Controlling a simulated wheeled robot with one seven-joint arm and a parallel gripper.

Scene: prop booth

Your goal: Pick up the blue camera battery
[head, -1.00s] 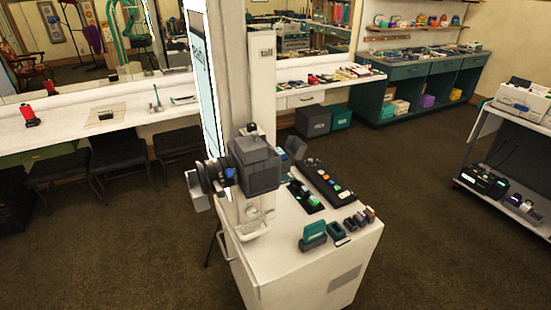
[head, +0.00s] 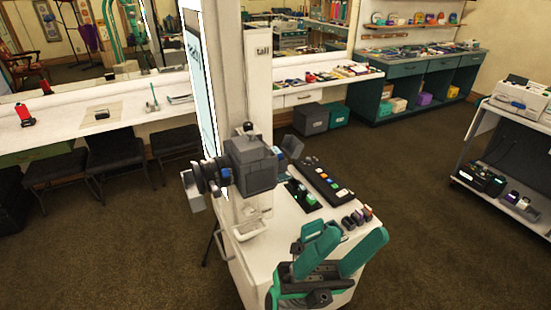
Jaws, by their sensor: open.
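A black strip (head: 313,173) on the white cabinet top holds several small coloured blocks. One block (head: 323,180) near its middle looks blue, but it is too small to tell if it is the blue camera battery. A blue patch (head: 229,173) also shows on the dark camera-like device at the left. My gripper (head: 350,243), teal and dark grey, is at the near end of the cabinet. Its two teal fingers are apart with nothing seen between them. It is nearer than the strip and apart from it in the picture.
Several small dark items (head: 358,217) stand on the cabinet (head: 256,262) beside my gripper. A dark camera-like device (head: 250,165) rises at its left, in front of a white column. A cart (head: 520,212) stands at the right. Carpet between cart and cabinet is clear.

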